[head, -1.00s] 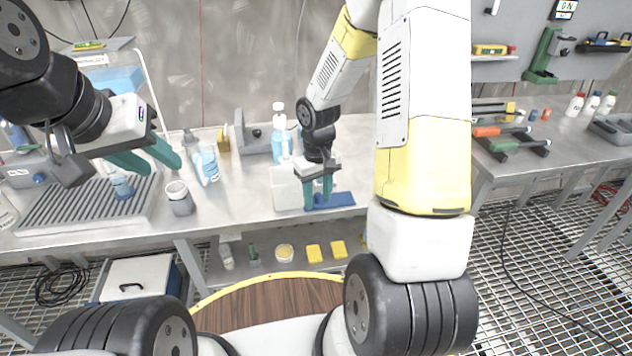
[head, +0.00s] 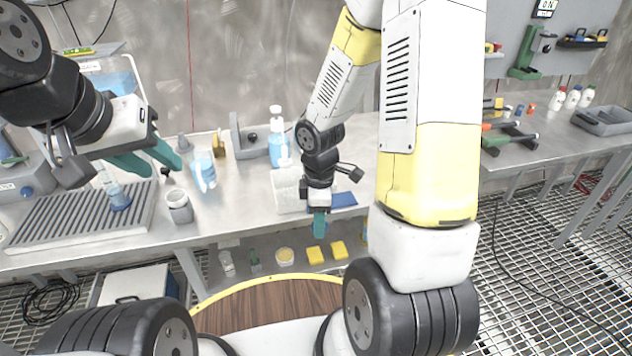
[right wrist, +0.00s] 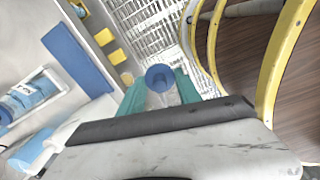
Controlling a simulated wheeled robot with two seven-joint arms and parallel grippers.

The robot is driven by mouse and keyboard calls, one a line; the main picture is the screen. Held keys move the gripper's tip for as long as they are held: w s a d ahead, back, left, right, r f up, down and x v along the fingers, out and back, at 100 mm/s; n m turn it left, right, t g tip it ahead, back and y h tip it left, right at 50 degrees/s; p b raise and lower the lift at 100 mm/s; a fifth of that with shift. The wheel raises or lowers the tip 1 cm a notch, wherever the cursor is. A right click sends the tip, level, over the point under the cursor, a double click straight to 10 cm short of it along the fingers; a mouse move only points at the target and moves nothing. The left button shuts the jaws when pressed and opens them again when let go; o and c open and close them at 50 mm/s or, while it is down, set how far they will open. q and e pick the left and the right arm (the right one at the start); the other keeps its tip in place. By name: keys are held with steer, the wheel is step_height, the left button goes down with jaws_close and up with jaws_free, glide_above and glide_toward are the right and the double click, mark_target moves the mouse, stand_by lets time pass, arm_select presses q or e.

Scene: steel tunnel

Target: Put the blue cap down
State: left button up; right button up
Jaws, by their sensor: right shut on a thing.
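The blue cap (right wrist: 160,77) is between the teal fingers of my right gripper (right wrist: 160,92) in the right wrist view. The fingers are shut on it. In the head view my right gripper (head: 319,225) points down at the bench's front edge, in front of the blue mat (head: 341,200); the cap is hardly visible there. In the right wrist view the floor grating lies behind the cap, and the blue mat (right wrist: 78,57) is off to the left. My left gripper (head: 147,160) is open and empty above the left part of the bench.
A white tray (head: 284,205) lies beside the mat, with a blue-and-white bottle (head: 278,145) behind. A grey cup (head: 180,208), another bottle (head: 203,172) and a ribbed rack (head: 75,222) stand to the left. Yellow blocks (head: 338,250) lie on the lower shelf. Bare bench shows around the cup.

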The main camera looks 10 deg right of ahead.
steer(key=w+d, duration=0.1)
steer(key=w, duration=0.4)
steer(key=w+d+f, duration=0.1)
steer(key=w, duration=0.4)
steer(key=w+d, duration=0.1)
steer(key=w, duration=0.4)
steer(key=shift+w+f, duration=0.1)
steer(key=shift+f, duration=1.9)
steer(key=shift+f, duration=0.1)
steer(key=o, duration=1.3)
